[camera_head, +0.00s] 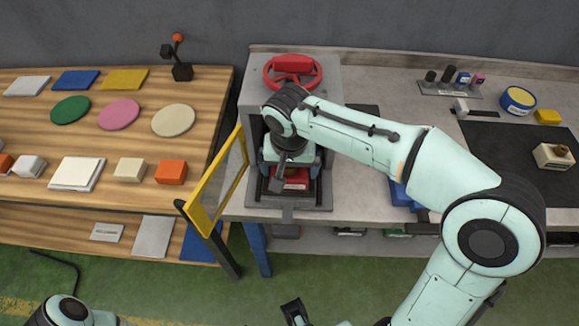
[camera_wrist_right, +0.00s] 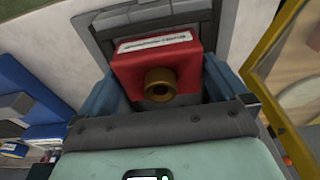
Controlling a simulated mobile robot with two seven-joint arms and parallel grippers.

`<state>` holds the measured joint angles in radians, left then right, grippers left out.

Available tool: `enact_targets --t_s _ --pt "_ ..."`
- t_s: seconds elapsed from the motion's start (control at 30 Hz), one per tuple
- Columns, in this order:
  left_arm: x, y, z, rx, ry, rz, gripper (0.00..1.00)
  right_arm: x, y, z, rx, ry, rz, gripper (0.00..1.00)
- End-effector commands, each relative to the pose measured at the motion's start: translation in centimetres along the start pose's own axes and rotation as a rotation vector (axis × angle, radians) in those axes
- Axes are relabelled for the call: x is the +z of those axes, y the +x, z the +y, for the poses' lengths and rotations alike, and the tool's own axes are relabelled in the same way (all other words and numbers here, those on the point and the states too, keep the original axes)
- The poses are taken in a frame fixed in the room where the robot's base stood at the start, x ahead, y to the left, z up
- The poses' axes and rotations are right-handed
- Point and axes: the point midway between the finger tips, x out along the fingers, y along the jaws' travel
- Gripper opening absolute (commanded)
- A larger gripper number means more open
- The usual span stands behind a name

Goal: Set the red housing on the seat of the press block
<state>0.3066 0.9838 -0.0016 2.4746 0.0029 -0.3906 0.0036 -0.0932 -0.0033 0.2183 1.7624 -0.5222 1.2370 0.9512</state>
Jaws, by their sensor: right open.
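The red housing (camera_head: 296,183) is low inside the press block (camera_head: 328,88), mostly hidden under my right gripper (camera_head: 291,170) in the head view. In the right wrist view the red housing (camera_wrist_right: 190,62) shows a white label and a round brass boss. My right gripper is open, with its blue fingers on either side of the housing. The grey seat area (camera_wrist_right: 150,14) lies behind and under the housing; whether the housing rests fully on it cannot be told. A dark part at the bottom edge, perhaps my left gripper (camera_head: 295,312), is cut off.
A yellow-framed gate (camera_head: 215,190) stands open at the press block's left. A red handwheel (camera_head: 293,72) tops the press. The wooden table (camera_head: 135,140) at left holds discs and blocks. The grey bench (camera_head: 395,180) at right holds a dark mat and small parts.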

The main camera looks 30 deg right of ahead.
Motion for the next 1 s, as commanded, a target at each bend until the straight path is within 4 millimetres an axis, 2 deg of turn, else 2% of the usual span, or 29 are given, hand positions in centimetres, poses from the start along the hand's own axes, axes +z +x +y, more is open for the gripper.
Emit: enact_targets --t_s 0.3,0.5,0.7,1.0 --pt "0.3 -1.3 0.4 -0.002 0.000 -0.007 0.43 -0.1 -7.4 -0.1 -0.007 -0.001 0.007 1.00" --pt "0.2 -2.1 0.7 -0.001 0.001 -0.004 0.43 0.0 -11.1 -0.1 -0.007 -0.001 0.006 1.00" --pt "0.2 -2.5 0.8 0.000 0.001 -0.003 0.43 0.0 -12.7 0.0 -0.004 -0.001 0.005 1.00" --pt "0.2 -2.4 0.8 0.000 0.001 -0.003 0.43 0.0 -12.8 0.0 -0.004 -0.001 0.004 1.00"
